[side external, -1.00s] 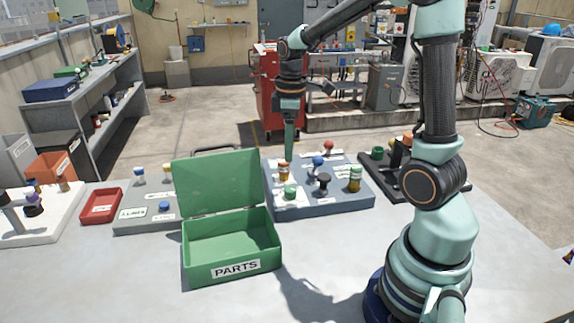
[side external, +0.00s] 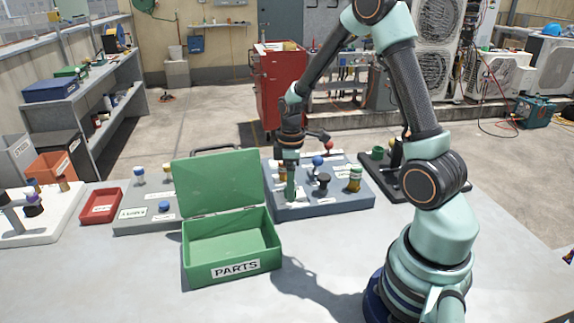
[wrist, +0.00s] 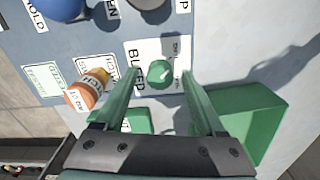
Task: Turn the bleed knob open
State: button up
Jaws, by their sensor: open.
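The bleed knob (wrist: 158,72) is a small round green knob on a white plate (wrist: 150,48) lettered BLEED. Smaller print beside it is too small to read surely. My gripper (wrist: 158,80) is open, its two green fingers on either side of the knob in the wrist view. I cannot tell whether either finger touches it. In the side view my gripper (side external: 291,196) points down over the front left of the blue-grey panel (side external: 330,208) and hides the knob.
The open green PARTS box (side external: 235,268) stands close in front, left of the panel.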

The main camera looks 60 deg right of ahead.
jog(key=shift+f, duration=0.2)
grip_shut()
